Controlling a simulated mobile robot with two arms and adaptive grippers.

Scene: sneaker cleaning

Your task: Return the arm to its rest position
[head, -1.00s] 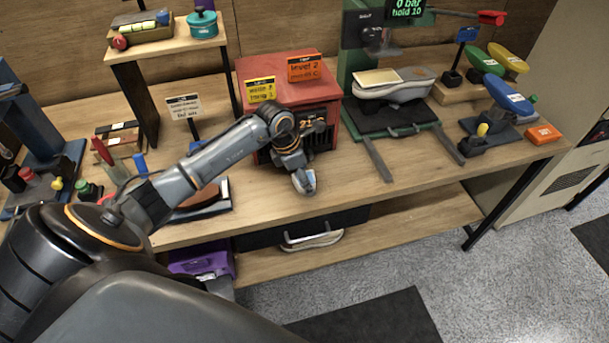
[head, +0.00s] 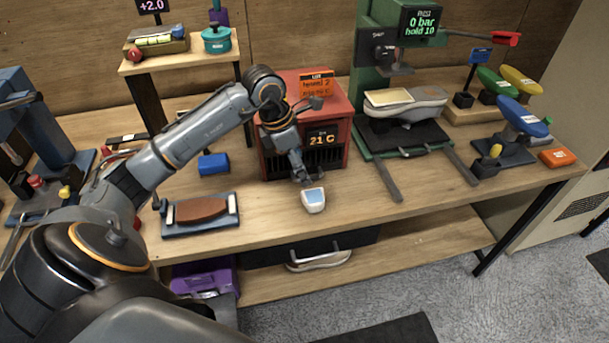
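My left arm reaches in from the left over the bench, bent at a raised joint. Its gripper (head: 301,177) points down in front of the red heater box (head: 330,165), just above and behind a small white and light-blue cup-like piece (head: 313,201). That piece appears to stand on the bench (head: 345,215), apart from the fingertips or barely touching them. The fingers are small and dark, so their opening is unclear. My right gripper is out of view.
A blue tray with a brown pad (head: 236,207) and a blue block (head: 213,163) lie left of the gripper. A raised shelf (head: 190,57) stands behind the arm.

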